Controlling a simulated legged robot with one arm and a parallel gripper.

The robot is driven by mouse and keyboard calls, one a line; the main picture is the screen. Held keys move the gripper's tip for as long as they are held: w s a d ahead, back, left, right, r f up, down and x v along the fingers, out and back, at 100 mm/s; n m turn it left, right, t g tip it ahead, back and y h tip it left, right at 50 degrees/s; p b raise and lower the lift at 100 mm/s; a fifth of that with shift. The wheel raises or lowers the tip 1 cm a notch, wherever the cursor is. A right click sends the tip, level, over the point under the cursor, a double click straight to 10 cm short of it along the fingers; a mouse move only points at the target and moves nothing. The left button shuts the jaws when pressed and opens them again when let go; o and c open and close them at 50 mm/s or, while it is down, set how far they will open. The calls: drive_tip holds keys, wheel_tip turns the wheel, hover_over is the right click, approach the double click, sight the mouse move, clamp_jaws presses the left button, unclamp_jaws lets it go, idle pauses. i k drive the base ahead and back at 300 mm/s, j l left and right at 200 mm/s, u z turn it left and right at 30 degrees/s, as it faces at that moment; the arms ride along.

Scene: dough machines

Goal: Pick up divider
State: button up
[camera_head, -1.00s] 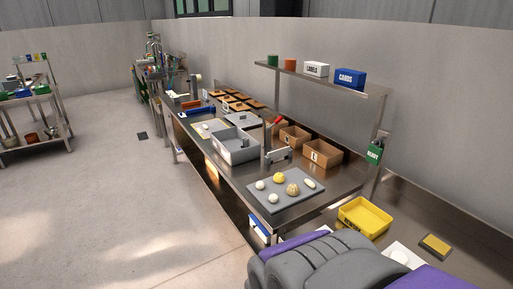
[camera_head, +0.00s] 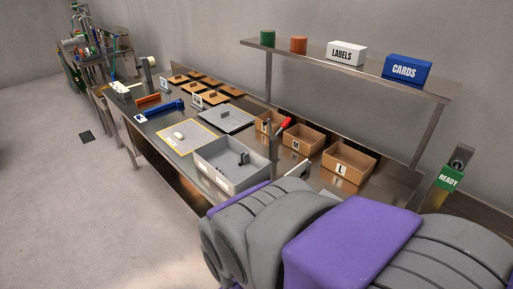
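No thing in view is marked as the divider, and I cannot tell which one it is. A grey open bin (camera_head: 214,173) stands on the steel bench, with a small dark upright piece (camera_head: 243,158) inside it. Behind the bin lies a flat grey plate (camera_head: 238,122) with a dark knob-like block on it. My grey and purple arm fills the lower right and hides the near bench. My gripper is not in view.
Cardboard boxes marked M (camera_head: 304,139) and L (camera_head: 348,164) stand along the bench's back. A yellow-edged mat (camera_head: 187,140) holds a pale lump. A raised shelf (camera_head: 350,68) carries a LABELS box (camera_head: 346,53) and a CARDS box (camera_head: 408,68).

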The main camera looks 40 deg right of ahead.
sight(299, 169)
drive_tip(key=i+z, duration=0.4)
drive_tip(key=i+j+z, duration=0.15)
drive_tip(key=z, duration=0.2)
drive_tip(key=i+j+z, duration=0.2)
drive_tip(key=z, duration=0.2)
drive_tip(key=i+z, duration=0.1)
drive_tip(key=z, duration=0.35)
